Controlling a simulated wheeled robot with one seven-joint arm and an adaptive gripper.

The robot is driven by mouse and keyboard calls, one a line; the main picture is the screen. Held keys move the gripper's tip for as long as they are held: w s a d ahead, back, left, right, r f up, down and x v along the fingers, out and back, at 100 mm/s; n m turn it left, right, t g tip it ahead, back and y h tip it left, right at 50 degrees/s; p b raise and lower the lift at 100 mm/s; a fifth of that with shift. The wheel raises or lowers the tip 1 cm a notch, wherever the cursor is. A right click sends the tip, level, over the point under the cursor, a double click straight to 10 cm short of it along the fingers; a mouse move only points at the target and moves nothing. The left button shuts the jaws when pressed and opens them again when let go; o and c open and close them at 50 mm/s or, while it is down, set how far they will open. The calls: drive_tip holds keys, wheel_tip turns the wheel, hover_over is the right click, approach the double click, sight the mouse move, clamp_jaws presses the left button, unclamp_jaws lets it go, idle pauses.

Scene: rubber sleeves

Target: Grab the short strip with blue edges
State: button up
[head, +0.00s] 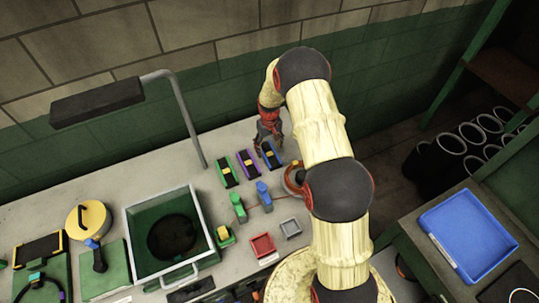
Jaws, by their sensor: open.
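The short strip with blue edges (271,156) lies on the grey bench top, at the right end of a row of three short dark strips. It has a small yellow patch in its middle. My gripper (268,143) is open and points down at the far end of this strip. The gripper looks small and dark here, and it partly covers the strip's far end. I cannot tell how high the fingers are above the strip or whether they touch it.
A purple-edged strip (248,163) and a green-edged strip (227,173) lie close to its left. Nearer stand green (239,207) and blue (263,193) tools. A metal-rimmed green bin (133,222), lamp post (190,125) and blue tray (468,238) are farther off.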

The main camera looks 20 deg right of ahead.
sight(270, 154)
drive_tip(key=shift+d+f, duration=0.1)
drive_tip(key=shift+f, duration=1.8)
drive_tip(key=shift+c, duration=0.9)
drive_tip(key=c, duration=1.1)
